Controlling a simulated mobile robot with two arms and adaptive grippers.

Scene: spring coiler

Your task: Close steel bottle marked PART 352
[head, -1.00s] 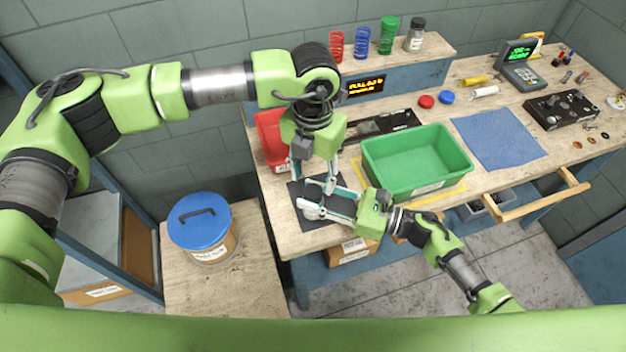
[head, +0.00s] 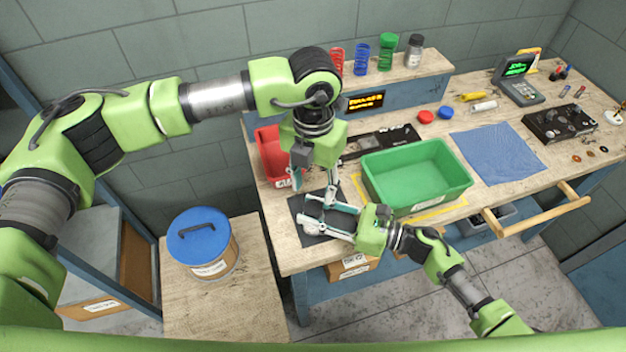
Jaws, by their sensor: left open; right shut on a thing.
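My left gripper (head: 315,188) points down over the dark mat (head: 297,207) at the front left of the bench, its fingers apart. My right gripper (head: 311,213) comes in from the right, low over the same mat, just below the left one. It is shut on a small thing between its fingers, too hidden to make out. No PART 352 marking is readable. A greyish bottle with a dark cap (head: 414,50) stands upright on the back shelf; its label is too small to read.
A green bin (head: 418,205) stands right of my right gripper, and a red bin (head: 268,150) behind left. A blue cloth (head: 497,150) lies at right. Red (head: 426,117) and blue (head: 446,112) caps lie behind the green bin. A blue-lidded tub (head: 200,236) stands on the left table.

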